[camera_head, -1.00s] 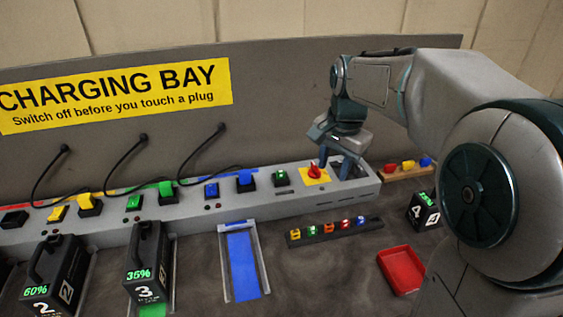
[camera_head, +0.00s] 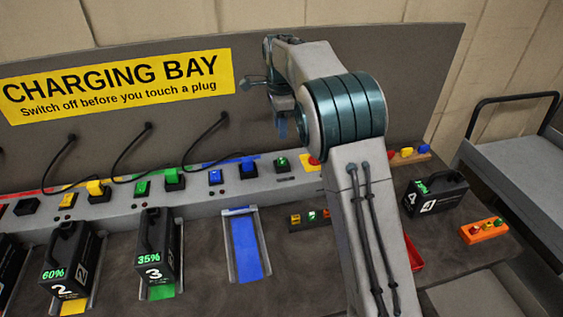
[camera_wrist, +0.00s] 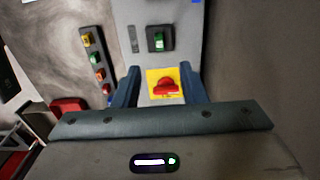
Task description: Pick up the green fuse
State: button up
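The green fuse (camera_head: 312,216) stands in a dark fuse rack (camera_head: 296,228), just right of the yellow fuse (camera_head: 296,219); my arm hides the rack's right end. In the wrist view the green fuse (camera_wrist: 94,58) is second from the top of the rack at left, above an orange and a red fuse. My gripper (camera_head: 283,126) is raised over the console, behind the rack. In the wrist view my gripper (camera_wrist: 160,85) is open and empty, its blue fingers apart. Between them, below, shows a red rotary switch (camera_wrist: 166,87) on a yellow plate.
Battery packs 2 (camera_head: 66,258) and 3 (camera_head: 157,245) stand in bays at left; an empty blue bay (camera_head: 245,250) is left of the rack. Battery pack 4 (camera_head: 436,193), an orange block (camera_head: 484,232) and a red tray (camera_head: 415,258) are at right. A cart (camera_head: 520,150) stands beyond.

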aim_at(280, 159)
notch_tip(280, 159, down, 12)
jog(key=shift+s+r+p, duration=0.1)
jog(key=shift+r+p, duration=0.1)
jog(key=shift+p, duration=0.9)
grip_shut()
